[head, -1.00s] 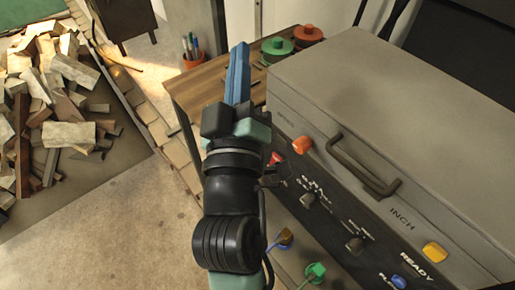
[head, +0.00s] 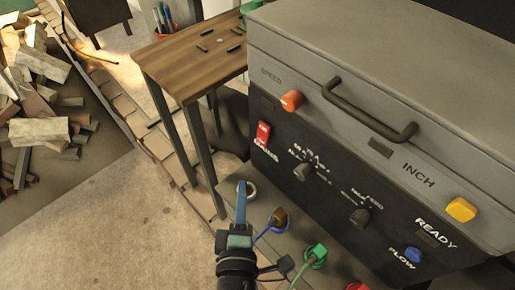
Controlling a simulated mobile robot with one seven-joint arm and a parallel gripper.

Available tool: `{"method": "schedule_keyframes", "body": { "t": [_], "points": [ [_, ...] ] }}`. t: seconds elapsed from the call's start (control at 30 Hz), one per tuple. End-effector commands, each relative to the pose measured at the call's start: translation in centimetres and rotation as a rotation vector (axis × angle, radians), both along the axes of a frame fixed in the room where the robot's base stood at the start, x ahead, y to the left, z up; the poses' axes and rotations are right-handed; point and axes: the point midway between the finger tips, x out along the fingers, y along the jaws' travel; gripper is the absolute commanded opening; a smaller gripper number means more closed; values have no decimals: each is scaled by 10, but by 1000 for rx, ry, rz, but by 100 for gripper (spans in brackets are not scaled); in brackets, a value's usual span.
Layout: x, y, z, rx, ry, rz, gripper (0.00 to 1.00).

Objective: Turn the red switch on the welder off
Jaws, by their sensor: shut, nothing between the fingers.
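The welder (head: 350,100) is a large grey box with a dark front panel, on the right in the head view. Its red switch (head: 262,135) is a small upright rocker at the left end of the panel, in plain sight. My gripper (head: 242,188) has blue fingers and is shut and empty. In the picture it is below and slightly left of the switch, apart from it, with the fingertips pointing up the picture. Whether the rocker is tipped on or off is too small to tell.
An orange knob (head: 292,100) sits just above and right of the switch; black knobs (head: 302,171) are to its right. Cable plugs, one green (head: 317,254), stand below the panel. A wooden table (head: 190,62) is behind left. Stacked wood (head: 40,130) lies far left; floor between is clear.

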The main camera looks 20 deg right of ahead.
Motion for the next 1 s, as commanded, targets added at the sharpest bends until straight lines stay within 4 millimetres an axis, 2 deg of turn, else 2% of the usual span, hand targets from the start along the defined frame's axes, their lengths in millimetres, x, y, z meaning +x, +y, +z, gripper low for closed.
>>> {"method": "schedule_keyframes", "body": {
  "t": [0.17, 0.6, 0.8, 1.0],
  "points": [
    [20, -10, 0, -2, -2, -1, 0],
    [87, -41, -11, -1, -2, -1, 0],
    [96, -68, -15, 1, 0, -4, 0],
    [100, -77, -18, 1, 0, -1, 0]
  ]
}}
